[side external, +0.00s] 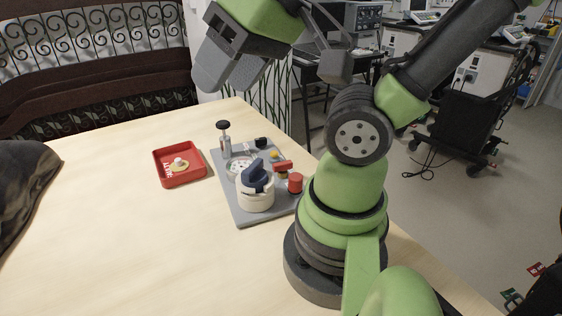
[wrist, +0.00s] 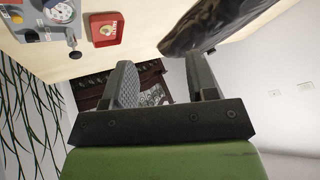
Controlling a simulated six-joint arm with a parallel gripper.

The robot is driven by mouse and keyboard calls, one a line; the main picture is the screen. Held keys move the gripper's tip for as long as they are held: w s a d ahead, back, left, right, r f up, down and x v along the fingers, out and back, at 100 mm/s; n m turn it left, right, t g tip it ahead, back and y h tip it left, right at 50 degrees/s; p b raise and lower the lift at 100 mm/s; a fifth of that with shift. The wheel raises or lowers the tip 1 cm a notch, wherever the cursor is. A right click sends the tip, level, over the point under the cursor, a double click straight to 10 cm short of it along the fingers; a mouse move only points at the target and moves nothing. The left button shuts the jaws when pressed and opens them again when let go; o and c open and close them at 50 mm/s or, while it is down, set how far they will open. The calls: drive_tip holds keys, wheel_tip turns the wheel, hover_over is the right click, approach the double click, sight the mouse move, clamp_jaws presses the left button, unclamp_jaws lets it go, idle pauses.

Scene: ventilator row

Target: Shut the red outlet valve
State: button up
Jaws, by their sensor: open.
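A grey panel (side external: 234,206) lies on the wooden table with several fittings on it. A red valve handle (side external: 283,165) and a red round knob (side external: 295,182) sit on its right side; I cannot tell for sure which belongs to the outlet valve. A white round body with a dark blue knob (side external: 257,178) stands at the panel's front. My gripper (side external: 222,72) is raised above the back of the table, open and empty, apart from the panel. Its two fingers also show in the wrist view (wrist: 160,80), where part of the panel (wrist: 48,48) is at the upper left.
A red tray (side external: 158,176) holding a small pale item (side external: 179,163) lies left of the panel. A black-topped plunger (side external: 224,137) stands upright at the panel's back left. A dark cloth-like thing (side external: 22,190) is at the left edge. The front left table is clear.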

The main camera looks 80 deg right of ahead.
drive_tip(key=shift+n+g+h, duration=0.8)
drive_tip(key=shift+n, duration=0.1)
drive_tip(key=w+d, duration=0.1)
drive_tip(key=w+d+f, duration=0.1)
drive_tip(key=d, duration=0.1)
drive_tip(key=w+d+f, duration=0.1)
drive_tip(key=shift+d+f, duration=0.2)
drive_tip(key=shift+d, duration=0.15)
drive_tip(key=shift+c, duration=0.4)
drive_tip(key=n+g, duration=0.5)
drive_tip(key=n, duration=0.4)
approach(281, 163)
wheel_tip(281, 163, down, 9)
drive_tip(key=shift+w+f, duration=0.15)
clamp_jaws()
